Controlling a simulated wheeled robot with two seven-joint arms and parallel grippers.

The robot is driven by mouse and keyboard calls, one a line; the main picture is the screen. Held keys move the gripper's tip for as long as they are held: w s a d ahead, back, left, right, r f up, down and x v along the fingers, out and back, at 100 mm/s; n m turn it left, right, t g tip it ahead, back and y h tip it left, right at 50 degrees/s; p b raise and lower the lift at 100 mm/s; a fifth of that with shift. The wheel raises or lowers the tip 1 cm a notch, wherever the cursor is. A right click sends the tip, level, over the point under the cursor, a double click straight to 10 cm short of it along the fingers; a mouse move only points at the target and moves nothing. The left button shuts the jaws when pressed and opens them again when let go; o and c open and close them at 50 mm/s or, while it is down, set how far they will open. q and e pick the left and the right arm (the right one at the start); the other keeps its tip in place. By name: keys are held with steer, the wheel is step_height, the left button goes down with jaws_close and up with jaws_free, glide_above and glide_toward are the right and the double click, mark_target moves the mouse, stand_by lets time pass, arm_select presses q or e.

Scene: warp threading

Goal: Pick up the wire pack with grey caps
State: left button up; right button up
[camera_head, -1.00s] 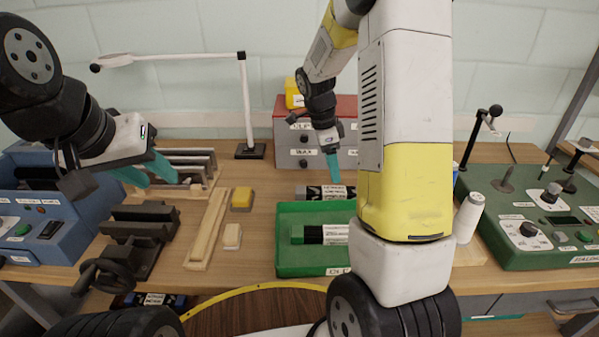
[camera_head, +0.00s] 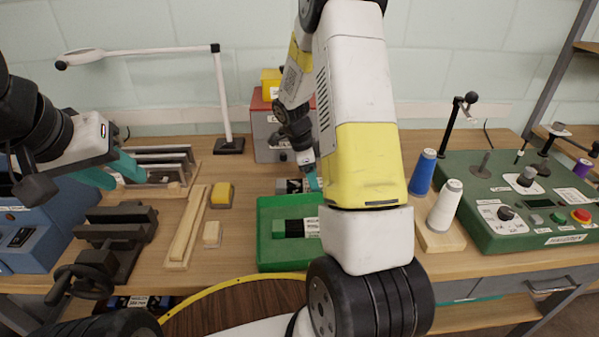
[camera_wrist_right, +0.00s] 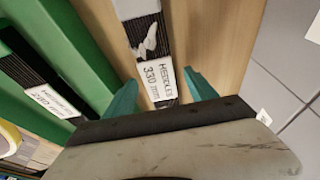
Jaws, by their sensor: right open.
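A dark pack with a grey end (camera_head: 281,186) lies on the bench just behind the green tray. In the right wrist view a black pack (camera_wrist_right: 142,35) with a white label reading "HEDDLES 330 mm" runs up between my right fingers; its end caps are not clear there. My right gripper (camera_wrist_right: 161,78) is open, one teal finger on each side of the pack, with gaps visible. In the head view its fingertips (camera_head: 313,180) are at the pack, partly hidden by my arm. My left gripper (camera_head: 112,172) is open and empty by the slotted rack at left.
The green tray (camera_head: 264,232) holds another pack with a green cap (camera_head: 278,229). A red-topped grey cabinet (camera_head: 267,130) stands behind. Blue (camera_head: 423,172) and white (camera_head: 445,207) thread cones and a green control box (camera_head: 500,205) are at right. Wooden bars (camera_head: 187,225) lie left of the tray.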

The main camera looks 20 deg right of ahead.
jaws_close()
steer(key=shift+r, duration=0.1)
